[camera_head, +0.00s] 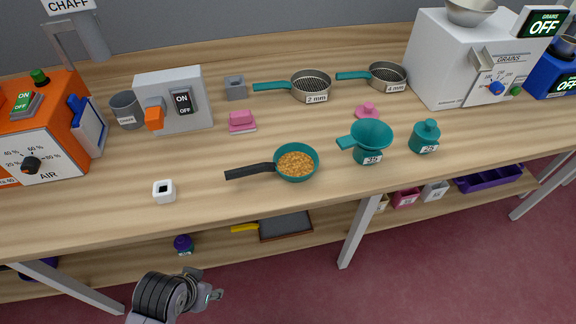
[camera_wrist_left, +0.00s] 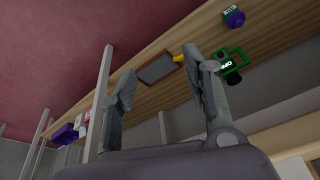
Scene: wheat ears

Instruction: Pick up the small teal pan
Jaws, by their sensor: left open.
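The small teal pan (camera_head: 315,168) sits on the wooden table near its front edge in the head view. It holds golden-brown grains (camera_head: 295,164), and its black handle (camera_head: 247,171) points left. My left gripper (camera_head: 212,291) is low in front of the table, below and left of the pan and apart from it. In the left wrist view the left gripper (camera_wrist_left: 160,66) shows two spread fingers with nothing between them. The pan is not seen in that view. My right gripper is not in view.
A small white square holder (camera_head: 164,191) stands left of the handle. A teal funnel (camera_head: 371,134) and a teal weight (camera_head: 425,136) are to the right. Two sieves (camera_head: 311,86) (camera_head: 387,76) lie behind. The lower shelf holds a dark tray (camera_head: 286,226); it also shows in the wrist view (camera_wrist_left: 156,68).

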